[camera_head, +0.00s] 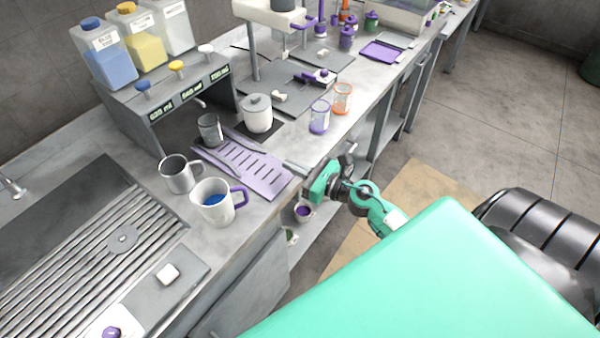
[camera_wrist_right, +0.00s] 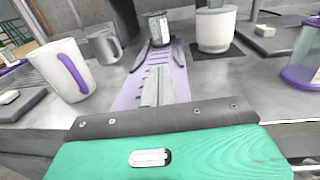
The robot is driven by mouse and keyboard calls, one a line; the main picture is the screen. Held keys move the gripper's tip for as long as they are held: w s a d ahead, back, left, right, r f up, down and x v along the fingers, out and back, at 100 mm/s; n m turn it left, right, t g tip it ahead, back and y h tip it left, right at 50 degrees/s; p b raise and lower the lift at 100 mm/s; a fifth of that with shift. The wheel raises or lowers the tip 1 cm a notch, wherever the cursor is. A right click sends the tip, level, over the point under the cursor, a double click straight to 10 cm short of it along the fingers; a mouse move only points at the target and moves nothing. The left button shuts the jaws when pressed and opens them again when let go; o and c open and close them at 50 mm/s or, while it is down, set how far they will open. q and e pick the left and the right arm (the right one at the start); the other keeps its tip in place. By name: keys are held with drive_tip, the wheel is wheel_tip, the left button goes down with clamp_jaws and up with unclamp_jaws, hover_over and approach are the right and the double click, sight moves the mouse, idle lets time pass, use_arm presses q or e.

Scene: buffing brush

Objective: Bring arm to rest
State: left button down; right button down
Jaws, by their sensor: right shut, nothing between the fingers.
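My right arm shows at the counter's front edge in the head view, with its green hand and the right gripper (camera_head: 292,165) pointing left over the edge. In the right wrist view the gripper's fingers (camera_wrist_right: 157,88) are together with nothing between them, in front of the purple slotted tray (camera_wrist_right: 128,98). The tray (camera_head: 240,162) lies on the counter with a dark glass cup (camera_head: 209,129) at its far end. My left gripper is not in view.
A white mug with a purple handle (camera_head: 213,203), a metal mug (camera_head: 178,174) and a white lidded pot (camera_head: 257,114) stand around the tray. Two glass jars, purple-rimmed (camera_head: 319,118) and orange-rimmed (camera_head: 342,99), stand further right. The floor (camera_head: 510,110) to the right is clear.

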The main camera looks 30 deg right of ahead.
drive_tip(key=shift+v, duration=0.85)
drive_tip(key=shift+r, duration=0.1)
